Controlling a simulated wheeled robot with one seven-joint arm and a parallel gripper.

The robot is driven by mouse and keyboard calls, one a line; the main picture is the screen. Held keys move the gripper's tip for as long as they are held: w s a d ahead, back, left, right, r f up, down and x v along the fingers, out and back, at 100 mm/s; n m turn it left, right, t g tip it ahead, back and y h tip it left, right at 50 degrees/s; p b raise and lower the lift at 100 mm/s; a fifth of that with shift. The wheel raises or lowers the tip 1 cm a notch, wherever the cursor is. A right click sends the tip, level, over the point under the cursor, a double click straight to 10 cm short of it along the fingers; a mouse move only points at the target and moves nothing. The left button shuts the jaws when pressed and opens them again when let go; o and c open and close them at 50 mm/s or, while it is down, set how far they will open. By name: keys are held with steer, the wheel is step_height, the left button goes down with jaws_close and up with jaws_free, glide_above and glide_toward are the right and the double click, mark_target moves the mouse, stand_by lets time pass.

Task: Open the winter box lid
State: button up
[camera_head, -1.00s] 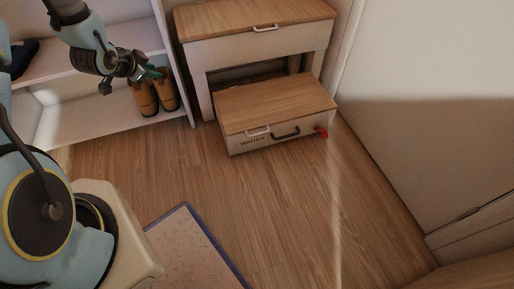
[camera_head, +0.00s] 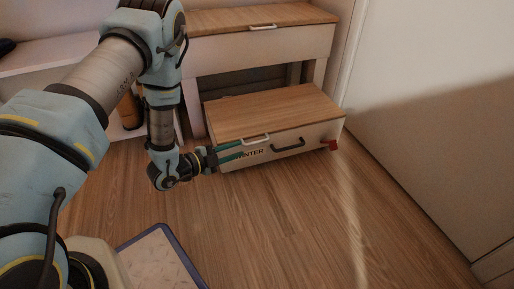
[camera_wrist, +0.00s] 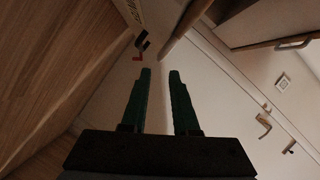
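The winter box (camera_head: 305,133) has a wood-coloured lid (camera_head: 270,108) and a pale front marked WINTER. It sits on the floor in front of a taller unit, and its lid is shut. A light handle (camera_head: 257,138) is at the lid's front edge, and a dark handle (camera_head: 288,146) is on the box front. My gripper (camera_head: 240,149) is at the left part of the box front, by the light handle, with its green fingers pointing right. In the wrist view the fingers (camera_wrist: 160,72) are apart with nothing between them. I cannot tell whether they touch the box.
The taller unit (camera_head: 260,43) with a wooden top stands behind the box. A red piece (camera_head: 330,145) sticks out at the box's right front corner. A white wall panel (camera_head: 430,110) is on the right. A mat (camera_head: 160,262) lies at the front; the floor between is clear.

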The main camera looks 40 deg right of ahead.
mark_target(252, 144)
steer(key=b+x, duration=0.3)
steer(key=x, duration=0.6)
steer(key=shift+d+b, duration=0.15)
steer(key=shift+b, duration=0.15)
jaws_close()
stand_by(1.0)
